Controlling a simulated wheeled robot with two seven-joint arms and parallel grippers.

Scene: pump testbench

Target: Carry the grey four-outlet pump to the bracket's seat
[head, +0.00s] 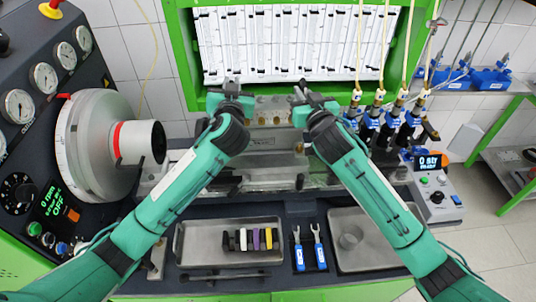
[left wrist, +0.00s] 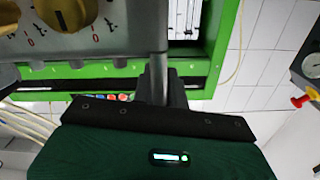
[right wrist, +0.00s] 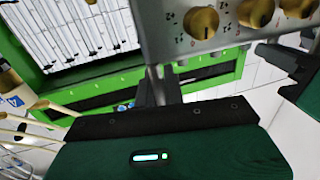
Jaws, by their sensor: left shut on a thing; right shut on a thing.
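The grey pump (head: 265,132) with round brass outlets is between my two grippers in the middle of the head view. My left gripper (head: 235,92) is shut on its left end and my right gripper (head: 306,95) on its right end. The left wrist view shows the pump's grey body (left wrist: 110,40) with brass outlets close to the fingers. The right wrist view shows the grey body (right wrist: 205,30) and several brass outlets in a row. I cannot clearly make out the bracket's seat; the pump and my arms cover much of the bench behind.
A large grey motor drum (head: 90,145) stands at the left. Several blue-and-black hose connectors (head: 392,132) hang at the right. A tray (head: 188,252) with coloured pieces, two blue-handled wrenches (head: 309,252) and a second tray (head: 375,258) lie in front. A green frame (head: 185,85) stands behind.

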